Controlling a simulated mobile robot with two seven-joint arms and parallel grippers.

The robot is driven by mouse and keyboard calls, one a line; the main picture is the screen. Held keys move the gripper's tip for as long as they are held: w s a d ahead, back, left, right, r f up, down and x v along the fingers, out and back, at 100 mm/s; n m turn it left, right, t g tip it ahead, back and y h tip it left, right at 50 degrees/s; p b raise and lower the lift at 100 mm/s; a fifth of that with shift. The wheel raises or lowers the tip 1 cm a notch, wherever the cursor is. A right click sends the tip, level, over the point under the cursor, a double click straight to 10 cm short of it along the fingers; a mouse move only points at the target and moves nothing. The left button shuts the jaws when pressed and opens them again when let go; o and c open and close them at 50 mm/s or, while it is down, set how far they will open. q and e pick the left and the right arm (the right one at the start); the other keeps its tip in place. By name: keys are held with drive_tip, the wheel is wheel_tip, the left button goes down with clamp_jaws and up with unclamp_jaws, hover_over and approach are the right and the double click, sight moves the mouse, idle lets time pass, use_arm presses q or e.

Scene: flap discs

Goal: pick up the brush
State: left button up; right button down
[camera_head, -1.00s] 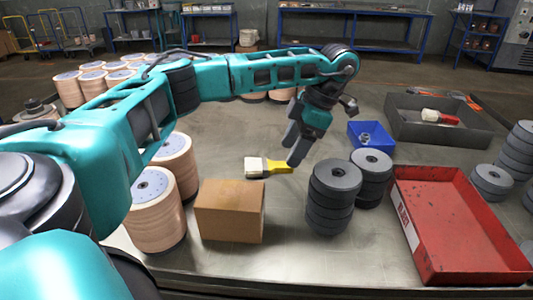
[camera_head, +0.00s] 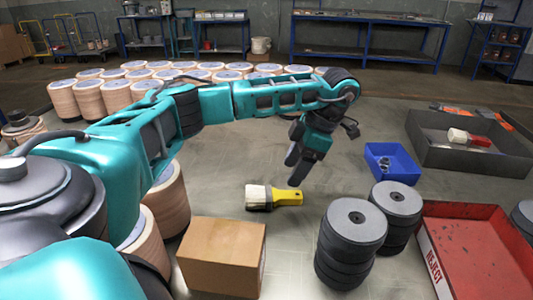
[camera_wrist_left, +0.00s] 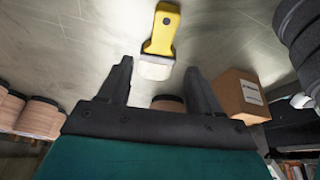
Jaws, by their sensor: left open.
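The brush with a yellow handle and pale bristles (camera_head: 272,197) lies flat on the metal table, its bristles toward the left. It also shows in the left wrist view (camera_wrist_left: 160,40), just beyond the fingertips and between their lines. My left gripper (camera_head: 295,168) is above the table, over the handle end of the brush, apart from it. In the left wrist view its two fingers (camera_wrist_left: 158,75) are spread and empty. A second brush with a red handle (camera_head: 468,138) lies in a dark grey tray (camera_head: 480,158) at the right. My right gripper is not in view.
A cardboard box (camera_head: 222,256) stands in front of the brush. Stacks of grey discs (camera_head: 352,240) stand to its right, near the red reject bin (camera_head: 470,250). A blue bin (camera_head: 392,163) sits behind them. Tan disc stacks (camera_head: 120,97) fill the back left. The table around the brush is clear.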

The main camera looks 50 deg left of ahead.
sight(282, 194)
use_arm(q)
drive_tip(key=x, duration=0.2)
drive_tip(key=shift+f+b, duration=0.3)
drive_tip(key=x, duration=0.5)
drive_tip(key=shift+w+d+f+b, duration=0.1)
drive_tip(key=shift+w+d+b, duration=0.15)
drive_tip(key=shift+b, duration=0.15)
drive_tip(key=c, duration=1.1)
drive_tip(key=shift+c, duration=0.2)
